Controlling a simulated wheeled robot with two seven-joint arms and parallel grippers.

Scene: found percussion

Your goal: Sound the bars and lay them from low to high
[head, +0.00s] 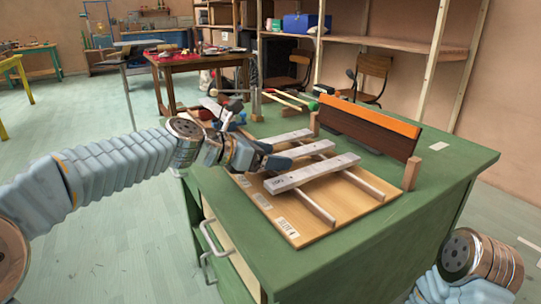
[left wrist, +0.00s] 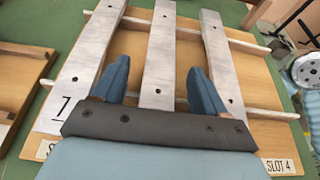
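Three pale metal bars lie side by side across two wooden rails on a light wooden board (head: 335,212): a near bar (head: 318,172), a middle bar (head: 312,149) and a far bar (head: 290,136). In the left wrist view they are the right bar (left wrist: 214,40), middle bar (left wrist: 160,45) and left bar (left wrist: 100,40). The left bar has a dark mark at its near end. My left gripper (left wrist: 160,85) is open, its fingers on either side of the middle bar; contact cannot be told. It also shows in the head view (head: 276,156). The slot 4 label (left wrist: 278,166) has no bar above it. My right gripper is out of view.
The board is on a green workbench (head: 400,222). A dark panel with an orange top (head: 370,118) stands behind the bars. Mallets (head: 290,100) lie farther back. Another wooden board (left wrist: 20,75) is at the left in the wrist view. The bench's front right is clear.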

